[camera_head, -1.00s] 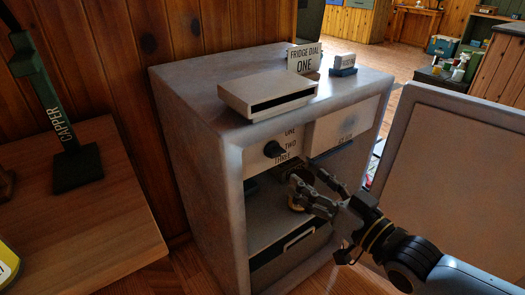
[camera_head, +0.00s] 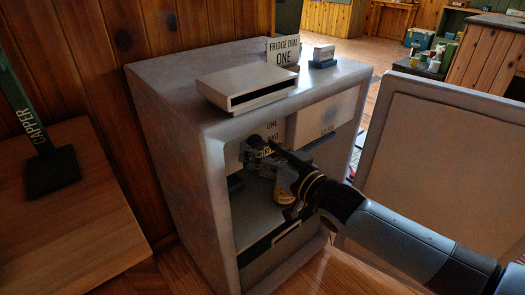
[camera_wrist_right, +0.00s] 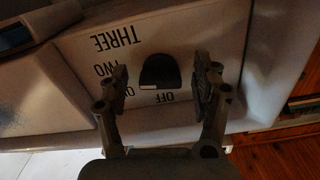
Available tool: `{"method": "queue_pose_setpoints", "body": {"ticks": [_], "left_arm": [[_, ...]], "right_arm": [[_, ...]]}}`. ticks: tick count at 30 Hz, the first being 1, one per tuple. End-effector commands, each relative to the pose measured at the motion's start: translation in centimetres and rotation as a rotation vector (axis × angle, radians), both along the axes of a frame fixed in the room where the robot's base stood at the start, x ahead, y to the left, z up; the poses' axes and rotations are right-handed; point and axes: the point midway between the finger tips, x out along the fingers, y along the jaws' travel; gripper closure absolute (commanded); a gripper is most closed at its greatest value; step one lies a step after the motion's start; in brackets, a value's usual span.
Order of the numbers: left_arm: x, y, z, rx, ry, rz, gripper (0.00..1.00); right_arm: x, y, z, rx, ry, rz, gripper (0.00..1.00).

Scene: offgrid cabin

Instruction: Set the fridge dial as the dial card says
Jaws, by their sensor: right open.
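The dial card (camera_head: 283,50) stands on top of the fridge (camera_head: 170,130) and reads "FRIDGE DIAL ONE". The fridge door (camera_head: 445,165) is open to the right. In the right wrist view, the black dial (camera_wrist_right: 160,70) sits on a pale panel (camera_wrist_right: 75,70) with the words OFF, ONE, TWO and THREE, upside down there. A pale mark on the dial's lower edge is near OFF. My right gripper (camera_wrist_right: 160,76) is open, one finger on each side of the dial, with visible gaps. In the head view this gripper (camera_head: 262,152) hides the dial. My left gripper is out of view.
A pale slotted box (camera_head: 246,88) and a small blue-based block (camera_head: 323,56) are on the fridge top. A can (camera_head: 285,190) stands inside the fridge, below my gripper. A green capper (camera_head: 50,165) stands on the wooden table (camera_head: 80,225) at left.

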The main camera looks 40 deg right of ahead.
Motion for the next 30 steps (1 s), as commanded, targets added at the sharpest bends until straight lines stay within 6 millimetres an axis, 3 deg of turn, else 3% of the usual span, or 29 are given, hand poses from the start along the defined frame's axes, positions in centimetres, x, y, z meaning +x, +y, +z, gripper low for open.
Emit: {"method": "queue_pose_setpoints", "body": {"ticks": [3,16,30], "left_arm": [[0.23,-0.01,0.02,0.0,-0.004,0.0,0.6],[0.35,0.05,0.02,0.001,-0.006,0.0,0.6],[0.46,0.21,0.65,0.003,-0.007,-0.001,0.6]], "right_arm": [[-0.02,0.0,0.01,0.0,0.0,0.0,0.36],[-0.05,-0.01,0.02,-0.001,-0.001,0.0,0.9],[-0.04,-0.07,0.14,-0.135,-0.012,0.0,0.9]]}}
